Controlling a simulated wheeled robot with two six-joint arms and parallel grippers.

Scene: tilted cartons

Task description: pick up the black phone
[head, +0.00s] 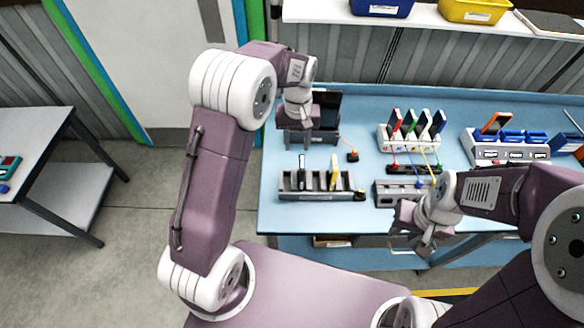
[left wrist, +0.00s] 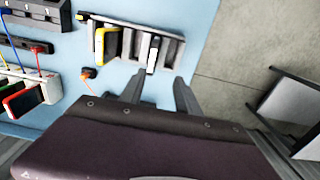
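A slim upright device with a dark face and pale edge stands in the grey slotted rack (head: 288,186); it may be the black phone (head: 302,172). In the left wrist view the phone (left wrist: 153,53) leans in its slot beyond the fingertips. A larger dark slab (head: 327,108) stands in a dark holder (head: 325,137) behind my left gripper. My left gripper (head: 298,122) is above that holder. In the left wrist view its fingers (left wrist: 160,92) are apart with nothing visible between them. My right gripper (head: 424,236) hangs over the table's front edge; its finger gap is unclear.
A yellow phone (head: 333,172) shares the rack. A white rack (head: 410,145) holds several coloured phones, and a grey block (head: 395,192) with cables stands before it. An orange-and-black plug (head: 352,156) lies by the holder. Blue table (head: 272,215) is bare at front left.

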